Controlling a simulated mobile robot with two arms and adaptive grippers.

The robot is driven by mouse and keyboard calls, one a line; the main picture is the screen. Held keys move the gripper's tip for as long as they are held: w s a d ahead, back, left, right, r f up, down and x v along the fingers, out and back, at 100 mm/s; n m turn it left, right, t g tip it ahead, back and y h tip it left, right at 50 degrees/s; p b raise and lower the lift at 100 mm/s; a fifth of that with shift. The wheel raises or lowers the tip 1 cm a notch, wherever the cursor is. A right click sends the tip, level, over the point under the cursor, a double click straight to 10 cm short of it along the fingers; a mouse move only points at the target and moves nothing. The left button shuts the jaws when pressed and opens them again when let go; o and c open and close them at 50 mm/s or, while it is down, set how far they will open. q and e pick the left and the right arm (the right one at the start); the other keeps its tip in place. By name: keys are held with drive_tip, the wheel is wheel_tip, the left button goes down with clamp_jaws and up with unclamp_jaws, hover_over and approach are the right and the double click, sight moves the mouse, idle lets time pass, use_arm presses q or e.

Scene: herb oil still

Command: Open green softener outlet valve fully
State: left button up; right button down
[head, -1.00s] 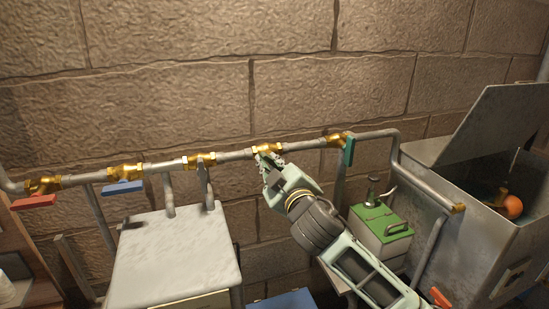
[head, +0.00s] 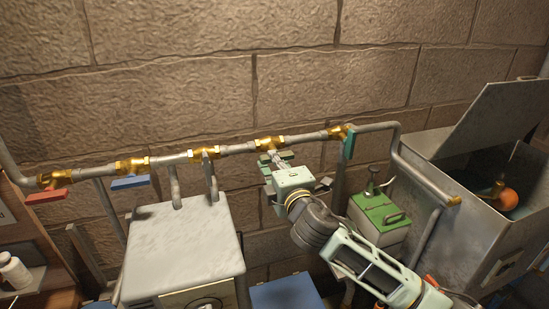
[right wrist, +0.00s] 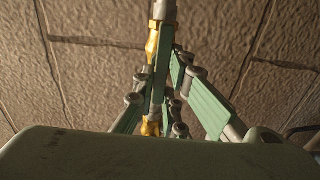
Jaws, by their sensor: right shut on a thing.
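My right gripper (head: 272,158) is just below a brass valve (head: 268,143) on the grey pipe along the wall. In the right wrist view, the gripper's fingers (right wrist: 166,95) are closed around a green lever handle (right wrist: 160,72). The handle lies close to the brass valve body (right wrist: 152,45) and looks roughly in line with the pipe there; its exact angle is hard to tell. In the head view the gripper hides most of this handle. My left gripper is not in view.
A teal handle (head: 349,145) hangs down from the neighbouring valve at right. Blue (head: 130,183) and red (head: 47,196) handles are on valves at left. A pale-topped cabinet (head: 180,245) stands below. A green-topped box (head: 380,212) and a metal tank (head: 470,205) are at right.

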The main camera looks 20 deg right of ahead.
drive_tip(key=shift+f+n, duration=0.1)
drive_tip(key=shift+n, duration=0.3)
drive_tip(key=c, duration=1.8)
unclamp_jaws()
drive_tip(key=s, duration=1.2)
drive_tip(key=shift+d, duration=0.2)
